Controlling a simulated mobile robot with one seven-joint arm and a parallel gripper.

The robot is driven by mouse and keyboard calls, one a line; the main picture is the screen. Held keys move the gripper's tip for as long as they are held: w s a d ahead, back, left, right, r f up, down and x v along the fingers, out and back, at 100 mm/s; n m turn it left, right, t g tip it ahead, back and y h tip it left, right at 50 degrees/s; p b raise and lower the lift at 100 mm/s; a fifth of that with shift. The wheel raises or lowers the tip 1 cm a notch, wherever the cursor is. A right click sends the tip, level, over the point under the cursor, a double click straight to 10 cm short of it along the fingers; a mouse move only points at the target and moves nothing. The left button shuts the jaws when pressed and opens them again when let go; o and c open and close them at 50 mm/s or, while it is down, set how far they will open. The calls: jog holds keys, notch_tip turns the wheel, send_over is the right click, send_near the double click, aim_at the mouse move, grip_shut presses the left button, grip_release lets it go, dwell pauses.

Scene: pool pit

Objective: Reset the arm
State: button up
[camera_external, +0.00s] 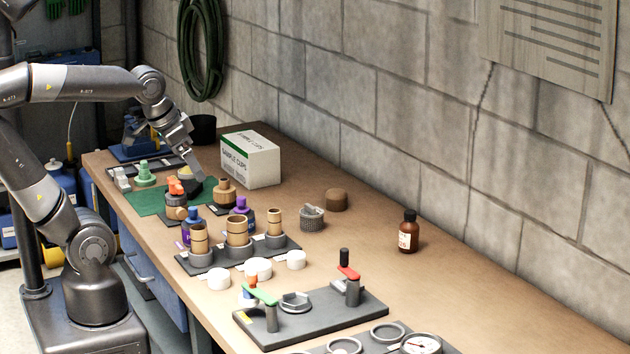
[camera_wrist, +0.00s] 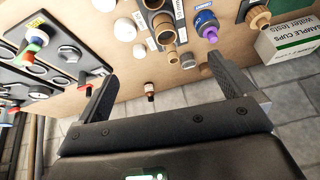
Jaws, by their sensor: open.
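My arm reaches in from the left in the external view. My gripper (camera_external: 197,170) hangs over the far part of the workbench, in front of the sample cups box and above the area of the green mat. In the wrist view my gripper (camera_wrist: 168,88) is open, with its two dark fingers wide apart. Nothing is between them except a small brown bottle (camera_wrist: 150,90) seen beyond, apart from the fingers.
The sample cups box (camera_external: 250,159) stands close to my gripper. The workbench (camera_external: 480,290) also bears a green mat (camera_external: 150,201), a rack of brown cylinders (camera_external: 238,249), white caps (camera_external: 258,268), a valve plate (camera_external: 310,318) and a brown bottle (camera_external: 408,232). A block wall (camera_external: 400,120) runs behind it.

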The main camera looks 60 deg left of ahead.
jog(key=shift+s+d+f+n, duration=0.15)
jog(key=shift+s+d+f, duration=0.1)
jog(key=shift+s+d, duration=0.25)
jog(key=shift+s+d+f+n, duration=0.2)
jog(key=shift+s+d, duration=0.1)
jog(key=shift+s, duration=0.25)
